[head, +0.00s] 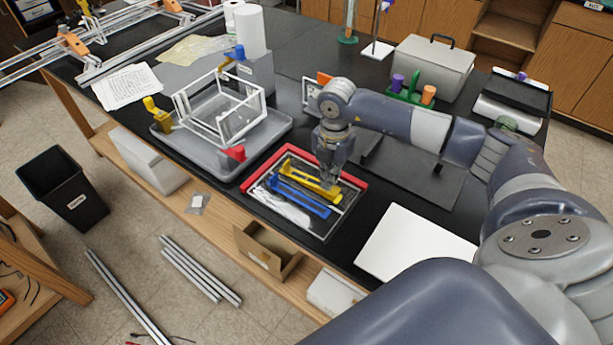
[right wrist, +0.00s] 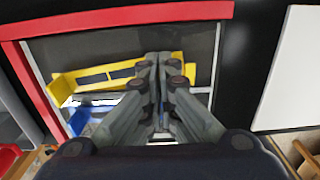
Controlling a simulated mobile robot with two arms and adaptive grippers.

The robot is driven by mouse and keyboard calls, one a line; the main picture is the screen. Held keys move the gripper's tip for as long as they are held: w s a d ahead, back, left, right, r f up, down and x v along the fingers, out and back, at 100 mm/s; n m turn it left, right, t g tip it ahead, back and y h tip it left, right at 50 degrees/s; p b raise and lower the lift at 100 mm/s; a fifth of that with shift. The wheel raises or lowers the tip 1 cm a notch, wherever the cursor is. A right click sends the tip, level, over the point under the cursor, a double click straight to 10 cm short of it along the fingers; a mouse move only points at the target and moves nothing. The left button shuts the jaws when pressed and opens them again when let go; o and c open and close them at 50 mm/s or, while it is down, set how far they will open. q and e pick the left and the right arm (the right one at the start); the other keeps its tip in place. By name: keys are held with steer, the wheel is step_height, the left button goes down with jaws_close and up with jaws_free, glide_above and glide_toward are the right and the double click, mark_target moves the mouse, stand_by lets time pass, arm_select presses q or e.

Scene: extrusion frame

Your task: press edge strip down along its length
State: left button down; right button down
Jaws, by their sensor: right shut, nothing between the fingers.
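A red edge strip (head: 322,163) runs along the far side and left side of a flat rectangular frame with a dark panel (head: 310,182). The strip also shows in the right wrist view (right wrist: 130,17), across the top and down the left. The other frame sides look like bare pale metal. My right gripper (head: 329,184) is shut and empty, pointing down over the panel by the yellow bracket (head: 308,179), inside the red strip. Its fingertips show together in the right wrist view (right wrist: 158,60). Whether they touch anything, I cannot tell. My left gripper is not in view.
A blue bracket (head: 297,196) and a clear bag (head: 283,208) lie inside the frame. A grey tray (head: 270,141) with a white wire-like frame stands to the left. A white board (head: 415,240) lies to the right. A cardboard box (head: 262,254) sits below the bench edge.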

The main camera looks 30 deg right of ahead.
mark_target(299, 175)
steer(key=shift+s+d, duration=0.15)
steer(key=shift+s, duration=0.15)
steer(key=shift+f+b, duration=0.8)
steer(key=shift+f, duration=0.15)
stand_by(1.1)
steer(key=shift+r+p, duration=0.65)
steer(key=shift+r, duration=0.3)
steer(key=shift+w, duration=0.1)
steer(key=shift+w+a+b, duration=0.5)
steer(key=shift+w+a, duration=0.3)
steer(key=shift+w, duration=0.6)
steer(key=shift+w+a+b, duration=0.55)
steer(key=shift+w+a, duration=0.25)
steer(key=shift+w, duration=0.55)
steer(key=shift+w+a+b, duration=0.5)
steer(key=shift+w+a, duration=0.3)
steer(key=shift+w, duration=0.6)
